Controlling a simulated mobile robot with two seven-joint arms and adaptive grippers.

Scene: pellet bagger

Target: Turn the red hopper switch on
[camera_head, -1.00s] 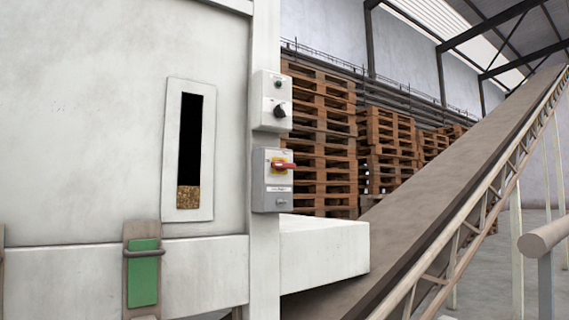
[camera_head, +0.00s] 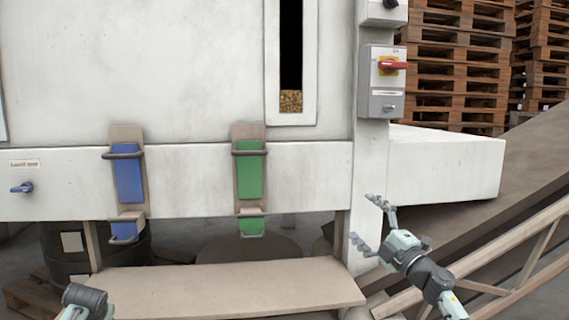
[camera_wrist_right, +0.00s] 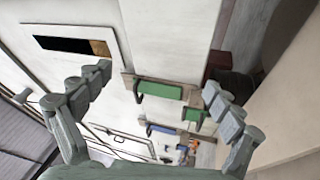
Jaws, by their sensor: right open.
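The red hopper switch (camera_head: 393,66) is a red rotary handle on a yellow plate, on a grey box on the machine's right post. Its handle lies about horizontal in the head view. My right gripper (camera_head: 370,222) is open and empty, below the switch box and in front of the lower post, well apart from the switch. In the right wrist view its two spread fingers (camera_wrist_right: 158,80) have nothing between them in their grip, and I cannot make out the switch there. Part of my left arm shows at the bottom left of the head view; its fingers are not visible.
Above the switch is another control box (camera_head: 383,10), cut by the frame edge. A sight window (camera_head: 291,112) shows pellets. A blue clamp (camera_head: 128,175) and a green clamp (camera_head: 250,172) hang on the beam. A white ledge (camera_head: 450,165) and a conveyor (camera_head: 520,170) stand right.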

